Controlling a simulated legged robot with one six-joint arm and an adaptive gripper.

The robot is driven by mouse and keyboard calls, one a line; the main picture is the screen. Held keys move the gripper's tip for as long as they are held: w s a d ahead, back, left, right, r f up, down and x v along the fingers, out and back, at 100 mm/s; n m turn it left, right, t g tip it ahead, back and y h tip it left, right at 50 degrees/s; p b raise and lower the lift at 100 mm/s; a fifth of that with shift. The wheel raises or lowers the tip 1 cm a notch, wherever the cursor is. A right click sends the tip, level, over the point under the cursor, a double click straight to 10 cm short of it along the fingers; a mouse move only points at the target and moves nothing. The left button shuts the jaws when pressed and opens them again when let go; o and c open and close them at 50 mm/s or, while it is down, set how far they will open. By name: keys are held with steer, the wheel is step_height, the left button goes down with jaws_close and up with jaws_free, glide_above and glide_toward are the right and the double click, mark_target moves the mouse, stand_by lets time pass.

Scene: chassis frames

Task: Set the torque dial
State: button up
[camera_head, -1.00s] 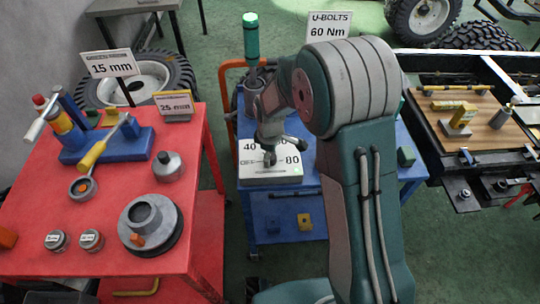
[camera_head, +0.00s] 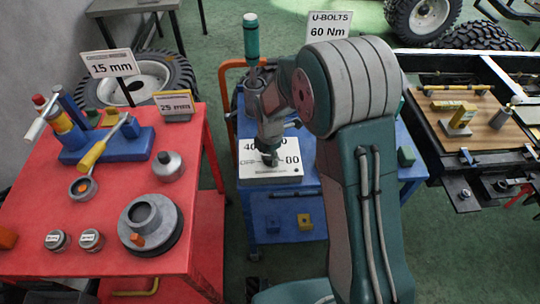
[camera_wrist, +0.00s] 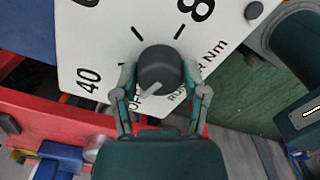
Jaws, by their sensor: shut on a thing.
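The torque dial is a dark round knob (camera_wrist: 160,68) on a white panel (camera_wrist: 95,45) in the wrist view. Its pale pointer is directed down and left, toward the partly covered OFF lettering. The figures 40 and 8 and the letters Nm show around it. My gripper (camera_wrist: 160,76) has one finger on each side of the knob and is shut on it. In the head view my gripper (camera_head: 268,155) is down at the top of the white controller box (camera_head: 270,181), hiding most of the knob and the middle numbers.
The box stands on a blue cart (camera_head: 285,232). A sign reading U-BOLTS 60 Nm (camera_head: 329,26) stands behind it. A green-handled tool (camera_head: 251,40) rises close left of my arm. A red table (camera_head: 60,200) with parts is at left; a chassis frame (camera_head: 480,65) is at right.

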mark_target(269, 155)
steer(key=shift+n, duration=1.4)
steer(key=o, duration=1.1)
steer(key=shift+w+f, duration=0.1)
steer(key=shift+o, duration=0.2)
steer(key=shift+a, duration=0.1)
step_height(269, 155, up, 12)
